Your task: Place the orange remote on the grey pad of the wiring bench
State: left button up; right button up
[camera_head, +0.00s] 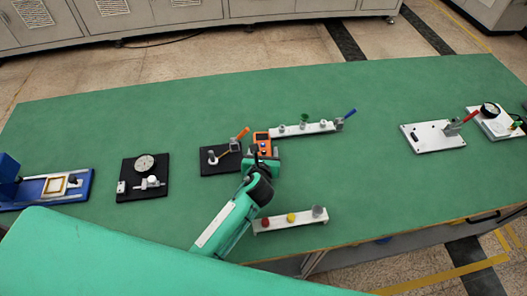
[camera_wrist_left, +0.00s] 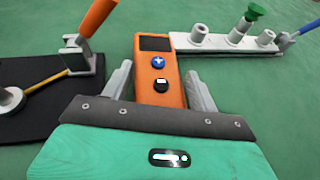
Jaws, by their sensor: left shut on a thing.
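The orange remote (camera_head: 262,138) is at the middle of the green bench, between the black clamp fixture and the rear white strip. In the left wrist view the remote (camera_wrist_left: 158,73) shows its dark screen, a blue button and a black button. My left gripper (camera_head: 264,155) is shut on it, with one grey finger on each side; in the wrist view the gripper (camera_wrist_left: 160,92) covers its near end. Whether the remote touches the bench top is unclear. I cannot make out a grey pad with certainty. My right gripper is not in view.
The green bench (camera_head: 370,100) carries a black clamp fixture (camera_head: 227,165) beside the remote and a rear white strip (camera_head: 295,130) with posts. A front strip (camera_head: 290,223) has coloured caps. A pale clamp plate (camera_head: 425,142) stands right. Bench between strips and plate is clear.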

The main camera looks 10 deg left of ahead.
aim_at(264, 153)
pick_arm(q)
jog(key=shift+d+r, duration=0.15)
jog(key=shift+r, duration=0.25)
jog(key=shift+c, duration=0.9)
notch_tip(264, 153, up, 19)
jog(key=shift+p, duration=0.3)
grip_shut()
jog(key=s+a+f+m+h, duration=0.1)
jog(key=s+a+f, duration=0.2)
jog(key=s+a, duration=0.5)
jog(key=s, duration=0.6)
jog(key=shift+a+m+h, duration=0.3)
jog(key=shift+a+h, duration=0.05)
jog(key=shift+h, duration=0.05)
jog(key=shift+w, duration=0.1)
